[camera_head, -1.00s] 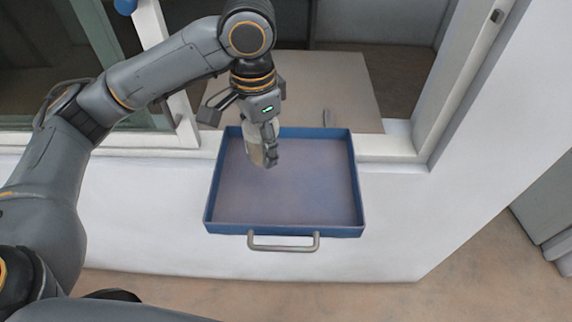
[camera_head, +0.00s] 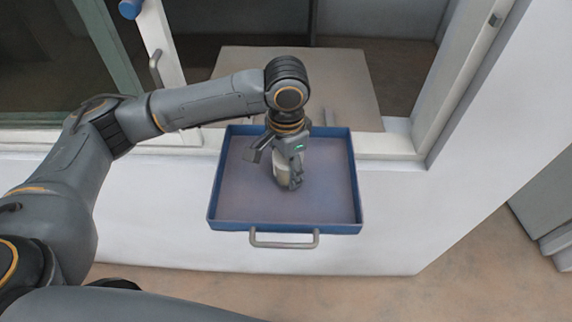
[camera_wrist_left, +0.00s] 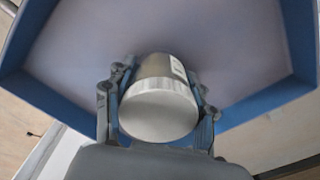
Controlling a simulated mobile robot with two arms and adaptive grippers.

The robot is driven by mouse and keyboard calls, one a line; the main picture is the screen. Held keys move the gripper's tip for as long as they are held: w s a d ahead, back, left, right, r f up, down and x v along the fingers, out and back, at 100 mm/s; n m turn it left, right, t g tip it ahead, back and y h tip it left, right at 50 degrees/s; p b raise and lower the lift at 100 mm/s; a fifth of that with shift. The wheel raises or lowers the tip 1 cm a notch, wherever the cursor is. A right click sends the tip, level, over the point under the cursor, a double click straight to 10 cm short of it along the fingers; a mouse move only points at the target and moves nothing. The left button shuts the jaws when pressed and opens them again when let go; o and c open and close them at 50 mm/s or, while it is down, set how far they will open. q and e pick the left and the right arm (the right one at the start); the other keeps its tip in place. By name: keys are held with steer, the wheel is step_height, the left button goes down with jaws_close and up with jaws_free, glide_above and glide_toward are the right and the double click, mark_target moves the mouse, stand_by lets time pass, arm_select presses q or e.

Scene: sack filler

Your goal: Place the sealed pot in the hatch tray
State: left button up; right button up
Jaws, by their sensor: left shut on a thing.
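The sealed pot (camera_head: 281,171) is a pale, light-coloured cylinder, partly hidden by my left gripper in the head view. In the left wrist view the pot (camera_wrist_left: 160,98) shows a smooth, pale round end between the two fingers. My left gripper (camera_head: 290,180) is shut on it, pointing down, over the middle of the hatch tray (camera_head: 215,190). The tray is blue-rimmed with a grey-brown floor and a grey front handle (camera_head: 284,240). I cannot tell whether the pot touches the tray floor. My right gripper is not in view.
A white window frame (camera_head: 400,146) stands behind the tray, with a pale board (camera_head: 340,85) beyond it. A white post (camera_head: 160,50) with a handle is at the upper left. The tray around the pot looks empty.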

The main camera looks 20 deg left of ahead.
arm_select(q)
steer(key=shift+f, duration=0.1)
steer(key=o, duration=1.2)
step_height(320, 180, up, 12)
steer(key=shift+d+r+b, duration=0.1)
steer(key=shift+r+b, duration=0.05)
steer(key=shift+b, duration=0.65)
